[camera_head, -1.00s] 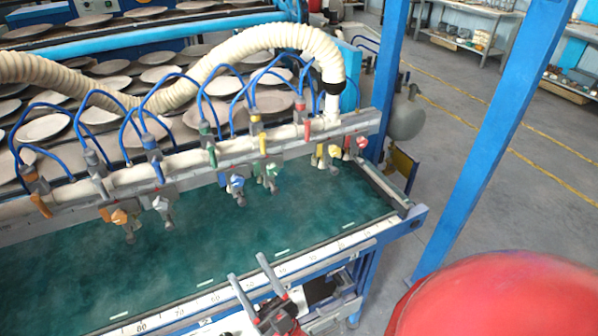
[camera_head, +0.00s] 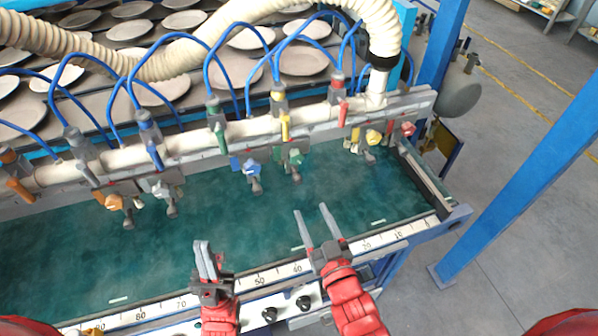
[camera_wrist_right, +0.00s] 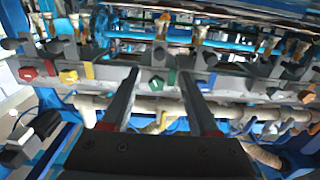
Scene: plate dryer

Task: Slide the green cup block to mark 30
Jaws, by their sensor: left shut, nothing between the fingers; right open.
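The green cup block (camera_head: 292,158) hangs from the rail (camera_head: 225,140) over the green belt, right of the blue cup block (camera_head: 245,167). The white ruler (camera_head: 225,290) runs along the belt's near edge. Its 20 and 40 show; the spot for 30 lies behind my right gripper (camera_head: 311,209). That gripper is open and empty over the belt, short of the green block. In the right wrist view the green block (camera_wrist_right: 157,84) shows between the two fingertips (camera_wrist_right: 160,76), beyond them. My left gripper (camera_head: 204,244) is shut and empty above the ruler's left part.
Yellow (camera_head: 373,137) and red (camera_head: 408,129) blocks hang right of the green one. White (camera_head: 160,189) and orange (camera_head: 114,202) blocks hang to the left. Blue hoses (camera_head: 190,40) arch above the rail. The belt (camera_head: 90,255) is clear below the blocks.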

